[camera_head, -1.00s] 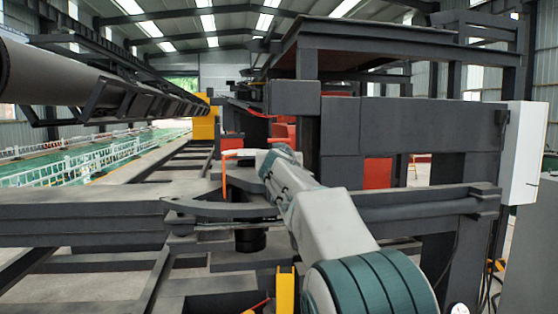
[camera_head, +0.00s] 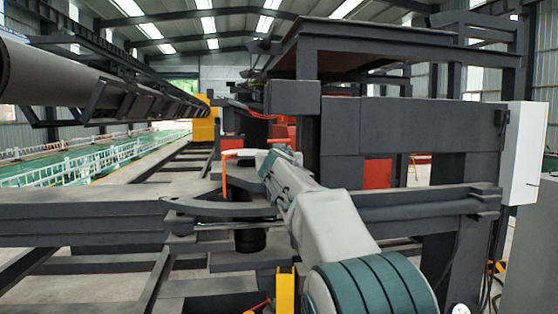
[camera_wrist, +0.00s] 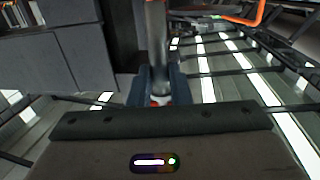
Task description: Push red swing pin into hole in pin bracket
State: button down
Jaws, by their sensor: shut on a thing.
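My gripper (camera_wrist: 160,86) shows in the wrist view with its two dark fingers closed around the lower end of a grey rod (camera_wrist: 157,40). A small red patch shows between the fingers at the rod's base, so the held thing appears to be the red swing pin. The rod runs away from the fingers to the top edge. A bent orange-red bar (camera_head: 225,177) hangs just left of my arm's end in the head view; a bent orange bar (camera_wrist: 240,20) also shows at the wrist view's upper right. The pin bracket's hole cannot be made out. My arm hides the gripper in the head view.
A curved dark grey plate (camera_head: 220,208) lies under my arm's end, above a grey beam (camera_head: 80,225). A large grey frame (camera_head: 410,140) stands to the right. A yellow post (camera_head: 285,292) rises in front. Open floor with white fencing (camera_head: 90,165) lies far left.

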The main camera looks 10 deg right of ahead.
jog(key=shift+f+b, duration=3.45)
jog(key=shift+b, duration=0.4)
jog(key=shift+r+p, duration=2.65)
jog(key=shift+r, duration=0.65)
jog(key=shift+b, duration=0.65)
jog(key=shift+f+b, duration=0.55)
jog(key=shift+b, duration=0.1)
